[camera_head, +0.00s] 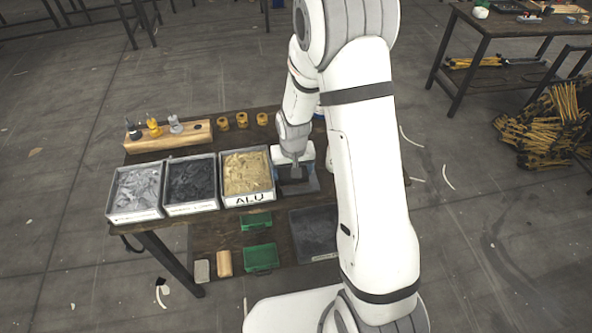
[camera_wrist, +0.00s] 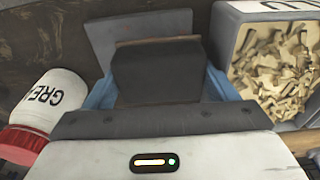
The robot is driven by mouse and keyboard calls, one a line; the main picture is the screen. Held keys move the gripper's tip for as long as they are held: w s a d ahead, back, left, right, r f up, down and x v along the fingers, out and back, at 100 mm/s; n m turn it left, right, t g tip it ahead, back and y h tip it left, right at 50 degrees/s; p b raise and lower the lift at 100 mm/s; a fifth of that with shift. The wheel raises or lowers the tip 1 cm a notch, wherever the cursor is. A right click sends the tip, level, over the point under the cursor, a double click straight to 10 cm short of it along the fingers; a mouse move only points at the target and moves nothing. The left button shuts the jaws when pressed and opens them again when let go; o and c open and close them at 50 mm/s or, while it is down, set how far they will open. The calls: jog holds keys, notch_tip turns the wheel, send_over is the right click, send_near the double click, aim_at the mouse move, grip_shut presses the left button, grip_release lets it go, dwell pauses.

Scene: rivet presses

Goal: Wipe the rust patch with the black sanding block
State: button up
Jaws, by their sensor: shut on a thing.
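My gripper (camera_wrist: 160,88) has its blue fingers shut on the black sanding block (camera_wrist: 157,72), one finger on each side. In the wrist view the block covers part of a flat grey plate (camera_wrist: 110,38). In the head view my gripper (camera_head: 295,160) is low over the grey plate (camera_head: 305,187), just right of the ALU bin. I cannot tell whether the block touches the plate.
The ALU bin (camera_head: 249,202) of tan pieces stands close beside the gripper, left of it in the head view. Two more bins (camera_head: 191,210) (camera_head: 136,217) stand farther left. A white grease jar (camera_wrist: 62,98) with a red lid is close in the wrist view.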

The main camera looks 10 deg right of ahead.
aim_at(306, 169)
jog(key=shift+d+r, duration=0.15)
jog(key=shift+d, duration=1.7)
jog(key=shift+b, duration=0.5)
jog(key=shift+s+a+f+b, duration=0.15)
jog(key=shift+a+b, duration=0.15)
jog(key=shift+a, duration=0.75)
jog(key=shift+s+a+f+b, duration=0.15)
jog(key=shift+a+b, duration=0.15)
jog(key=shift+a, duration=0.7)
jog(key=shift+w+a+r, duration=0.1)
jog(key=shift+w+a, duration=0.05)
jog(key=shift+a, duration=0.5)
jog(key=shift+w+a+r+b, duration=0.15)
jog(key=shift+a+r+b, duration=0.05)
jog(key=shift+b, duration=0.15)
jog(key=shift+d+r, duration=0.2)
jog(key=shift+d, duration=2.75)
